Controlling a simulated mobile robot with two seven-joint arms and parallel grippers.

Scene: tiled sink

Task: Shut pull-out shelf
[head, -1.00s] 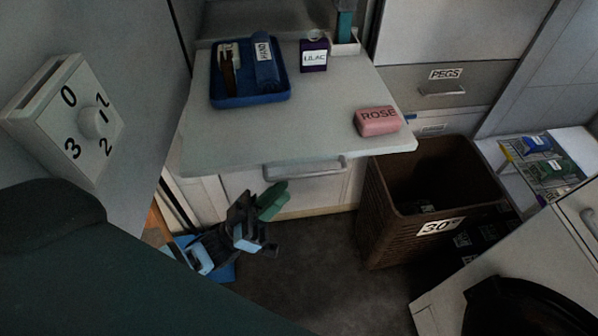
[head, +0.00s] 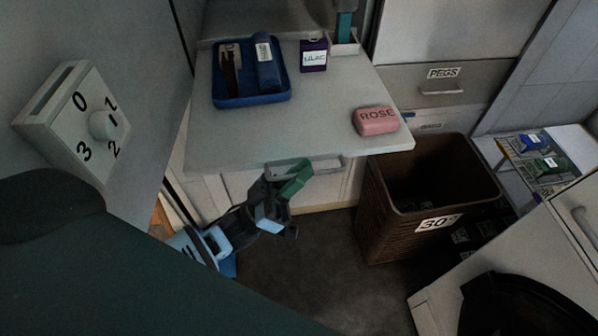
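The pull-out shelf (head: 300,124) is a pale grey board, drawn out from the unit at the top middle of the head view. It has a metal bar handle (head: 328,164) under its front edge. My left gripper (head: 295,178), with green fingers, is at the left part of this handle and hides some of it. I cannot tell whether the fingers touch the handle or how far apart they are. My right gripper is not in view.
On the shelf are a blue tray (head: 222,98) with a brush and a blue item, a purple LILAC box (head: 314,53) and a pink ROSE soap (head: 376,121). A brown basket (head: 395,225) stands right of the gripper. A dial box (head: 75,125) is at left.

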